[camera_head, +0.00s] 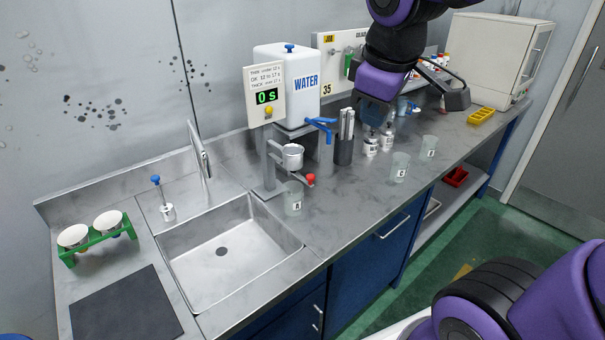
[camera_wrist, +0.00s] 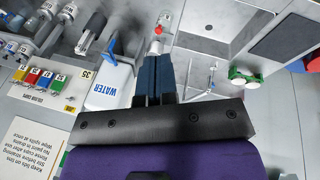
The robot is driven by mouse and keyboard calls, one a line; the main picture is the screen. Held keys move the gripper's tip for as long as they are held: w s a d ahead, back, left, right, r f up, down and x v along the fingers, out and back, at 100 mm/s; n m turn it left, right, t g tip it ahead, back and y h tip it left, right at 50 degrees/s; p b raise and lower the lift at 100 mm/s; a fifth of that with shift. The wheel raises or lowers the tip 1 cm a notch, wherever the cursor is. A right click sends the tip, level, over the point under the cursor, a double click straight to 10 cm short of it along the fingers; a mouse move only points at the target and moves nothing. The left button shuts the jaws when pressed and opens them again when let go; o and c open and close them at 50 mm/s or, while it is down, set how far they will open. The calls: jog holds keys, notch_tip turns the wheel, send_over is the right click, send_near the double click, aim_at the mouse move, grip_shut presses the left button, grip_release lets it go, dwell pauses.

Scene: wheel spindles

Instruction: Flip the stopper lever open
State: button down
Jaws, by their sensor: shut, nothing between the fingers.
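The red-tipped stopper lever (camera_head: 310,180) sticks out to the right below a small metal cup (camera_head: 292,157) on a grey stand (camera_head: 268,165). A clear beaker marked A (camera_head: 293,200) stands beneath the cup. In the wrist view the lever's red end (camera_wrist: 158,31) shows small, just beyond my fingertips. My gripper (camera_head: 374,122) is shut and empty, pointing down above the counter, right of the lever and apart from it. Its blue fingers (camera_wrist: 158,58) are together in the wrist view and partly hide the stand.
A white water tank (camera_head: 285,85) with a blue tap and a timer reading 0 s (camera_head: 265,97) stand behind the cup. A dark holder of rods (camera_head: 344,147), white bottles (camera_head: 371,145) and more beakers (camera_head: 400,167) stand to the right. The sink (camera_head: 225,250) is at left.

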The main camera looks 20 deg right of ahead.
aim_at(308, 180)
jog(key=w+a+f+n+g+h, duration=0.1)
jog(key=w+a+f+n, duration=0.4)
jog(key=w+f+n, duration=0.1)
jog(key=w+a+f+n+g, duration=0.1)
jog(key=w+a+f+n, duration=0.4)
jog(key=w+n, duration=0.4)
jog(key=shift+w+a+f+n+h, duration=0.3)
jog(key=shift+f+n+h, duration=0.1)
jog(key=shift+f+n, duration=0.3)
jog(key=w+d+f, duration=0.3)
jog(key=d+f, duration=0.3)
jog(key=f, duration=0.4)
jog(key=shift+f, duration=0.25)
jog(key=shift+d, duration=0.2)
jog(key=shift+w+d+n, duration=0.15)
jog(key=shift+d+n, duration=0.15)
jog(key=shift+d, duration=0.1)
